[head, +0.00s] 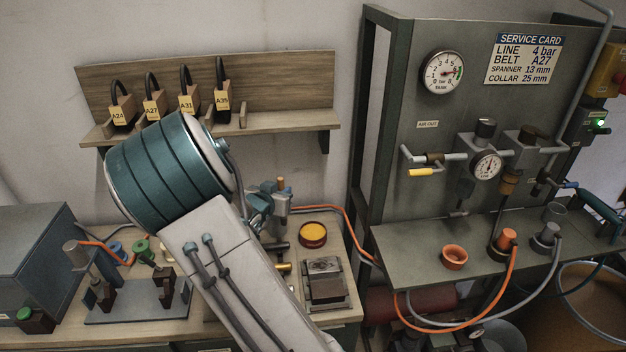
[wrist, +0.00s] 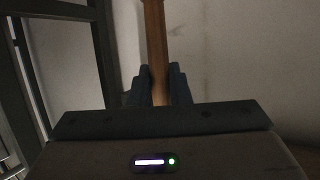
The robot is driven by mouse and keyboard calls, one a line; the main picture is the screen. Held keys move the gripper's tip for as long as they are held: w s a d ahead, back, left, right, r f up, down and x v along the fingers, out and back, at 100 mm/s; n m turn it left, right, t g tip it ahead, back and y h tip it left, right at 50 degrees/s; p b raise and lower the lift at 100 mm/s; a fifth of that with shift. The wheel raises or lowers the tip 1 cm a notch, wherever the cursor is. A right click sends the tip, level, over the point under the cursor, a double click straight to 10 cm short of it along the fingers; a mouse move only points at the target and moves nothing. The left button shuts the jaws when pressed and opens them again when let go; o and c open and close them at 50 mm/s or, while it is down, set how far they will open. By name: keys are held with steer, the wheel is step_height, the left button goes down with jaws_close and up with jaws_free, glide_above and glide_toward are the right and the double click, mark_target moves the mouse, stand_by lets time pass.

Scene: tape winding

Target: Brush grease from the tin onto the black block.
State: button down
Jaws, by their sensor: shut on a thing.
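The tin (head: 312,235) is round, with an amber-yellow filling, and stands on the wooden bench. The black block (head: 323,266) sits in front of it on a grey metal base. My gripper (head: 277,198) is left of the tin and above the bench, partly hidden by my arm. In the wrist view my gripper (wrist: 157,84) is shut on a wooden handle (wrist: 154,40), which I take to be the brush. A short brown end (head: 281,183) of it shows above the fingers in the head view. The bristles cannot be made out.
A shelf (head: 290,124) with several tagged belts hangs on the wall behind. A fixture (head: 135,300) stands on the bench at left. On the right are a gauge panel (head: 415,190) and a metal ledge with an orange cup (head: 454,257). An orange hose (head: 345,222) runs behind the tin.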

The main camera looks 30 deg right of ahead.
steer(key=s+d+m+g+h, duration=0.2)
steer(key=d+m+g, duration=0.2)
steer(key=d, duration=0.5)
step_height(320, 180, down, 6)
steer(key=b, duration=0.6)
steer(key=shift+a+r, duration=0.1)
steer(key=shift+r, duration=0.05)
steer(key=shift+f, duration=0.6)
stand_by(2.0)
steer(key=shift+r, duration=0.1)
step_height(320, 180, up, 7)
steer(key=p, duration=0.7)
stand_by(0.8)
